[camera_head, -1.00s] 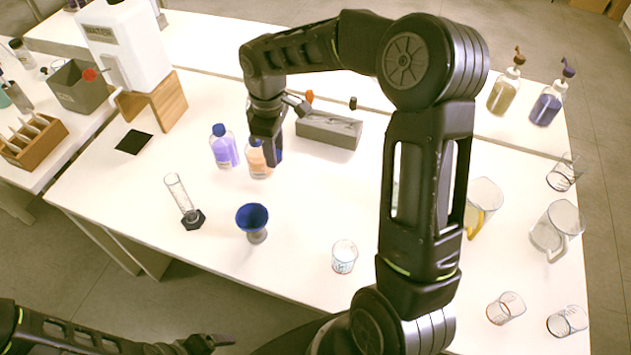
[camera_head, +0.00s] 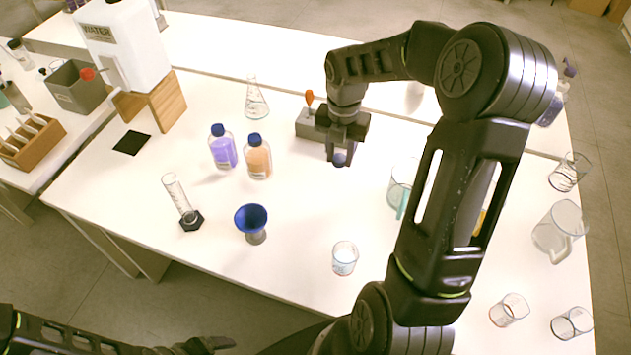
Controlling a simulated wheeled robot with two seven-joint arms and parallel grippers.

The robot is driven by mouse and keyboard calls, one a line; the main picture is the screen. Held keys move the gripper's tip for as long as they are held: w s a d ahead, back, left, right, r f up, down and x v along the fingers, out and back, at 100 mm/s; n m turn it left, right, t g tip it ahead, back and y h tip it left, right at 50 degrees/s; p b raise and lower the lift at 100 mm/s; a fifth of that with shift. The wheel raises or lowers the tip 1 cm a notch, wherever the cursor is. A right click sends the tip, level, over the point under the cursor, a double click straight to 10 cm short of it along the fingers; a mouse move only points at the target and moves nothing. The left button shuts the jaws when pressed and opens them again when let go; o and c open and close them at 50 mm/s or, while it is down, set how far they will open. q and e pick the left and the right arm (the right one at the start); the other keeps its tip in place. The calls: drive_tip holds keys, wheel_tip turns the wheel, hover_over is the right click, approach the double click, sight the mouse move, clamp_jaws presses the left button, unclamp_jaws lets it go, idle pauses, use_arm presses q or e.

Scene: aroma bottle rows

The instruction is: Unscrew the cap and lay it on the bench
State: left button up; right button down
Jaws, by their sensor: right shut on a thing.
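My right gripper (camera_head: 341,158) is shut on a small round dark-blue cap (camera_head: 339,160), held between its fingertips in front of the grey block. Whether the cap touches the bench cannot be told. A purple bottle (camera_head: 223,154) and an orange bottle (camera_head: 258,161) stand upright side by side to the left of this gripper, and each shows a blue cap on top. The white bench (camera_head: 300,215) is under them. My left gripper (camera_head: 212,344) is low at the bottom edge, away from the bench things; its jaw opening is unclear.
A grey block (camera_head: 307,126) with an orange-topped tool is behind the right gripper. A clear flask (camera_head: 256,105), cylinder (camera_head: 178,194), blue funnel (camera_head: 251,219) and small beaker (camera_head: 344,260) stand around. My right arm hides part of the glassware at right. The bench centre is clear.

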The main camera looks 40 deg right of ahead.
hover_over(337, 188)
drive_tip(key=shift+f, duration=3.15)
drive_tip(key=shift+f+p, duration=0.4)
drive_tip(key=shift+f, duration=1.45)
drive_tip(key=shift+f, duration=0.1)
drive_tip(key=shift+f, duration=0.15)
drive_tip(key=c, duration=1)
unclamp_jaws()
drive_tip(key=shift+c, duration=0.2)
